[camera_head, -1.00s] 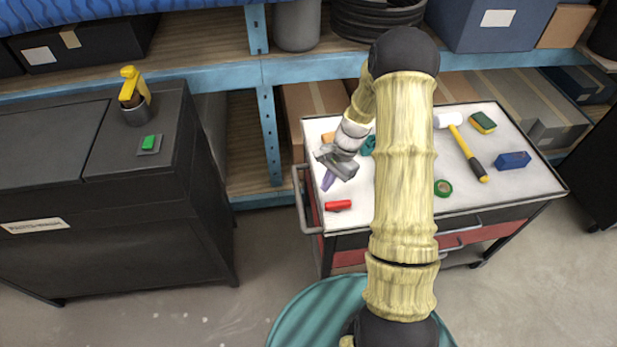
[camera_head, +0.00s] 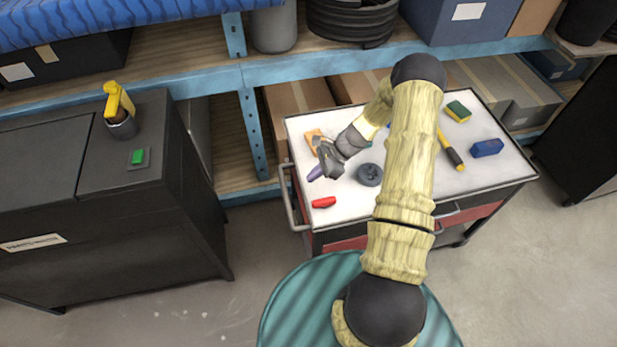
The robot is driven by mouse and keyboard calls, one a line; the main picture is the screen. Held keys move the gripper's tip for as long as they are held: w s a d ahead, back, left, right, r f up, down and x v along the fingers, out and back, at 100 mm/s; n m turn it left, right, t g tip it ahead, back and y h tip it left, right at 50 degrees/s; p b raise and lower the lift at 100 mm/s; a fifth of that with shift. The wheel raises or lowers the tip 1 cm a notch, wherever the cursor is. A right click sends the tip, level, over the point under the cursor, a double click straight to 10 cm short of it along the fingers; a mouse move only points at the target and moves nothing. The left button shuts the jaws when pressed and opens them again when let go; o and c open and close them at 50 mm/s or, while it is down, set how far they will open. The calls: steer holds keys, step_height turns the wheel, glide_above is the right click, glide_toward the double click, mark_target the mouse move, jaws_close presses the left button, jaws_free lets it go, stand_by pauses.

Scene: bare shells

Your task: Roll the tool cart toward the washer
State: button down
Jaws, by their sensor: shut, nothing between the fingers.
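The tool cart (camera_head: 345,192) has a white top, dark frame and red drawers, and stands right of centre. Its grey push handle (camera_head: 290,200) is on its left end. My gripper (camera_head: 328,160) is shut and empty, over the cart top near its left end, to the right of the handle. It looks apart from the handle; whether it touches the top I cannot tell. The washer (camera_head: 100,240) is a black cabinet at the left, with a label and a green button (camera_head: 138,157). A floor gap separates it from the cart. My arm hides the cart's middle.
On the cart lie a red item (camera_head: 323,202), a purple item (camera_head: 315,174), a grey round part (camera_head: 370,174), a blue block (camera_head: 487,148) and a sponge (camera_head: 458,111). A yellow spray bottle (camera_head: 120,110) stands on the washer. Blue-framed shelving (camera_head: 330,68) runs behind.

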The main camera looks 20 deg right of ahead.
steer(key=p+x, duration=0.1)
steer(key=x, duration=0.7)
steer(key=shift+a+p, duration=0.3)
steer(key=shift+a, duration=0.05)
steer(key=shift+w+f, duration=0.1)
steer(key=shift+f, duration=0.05)
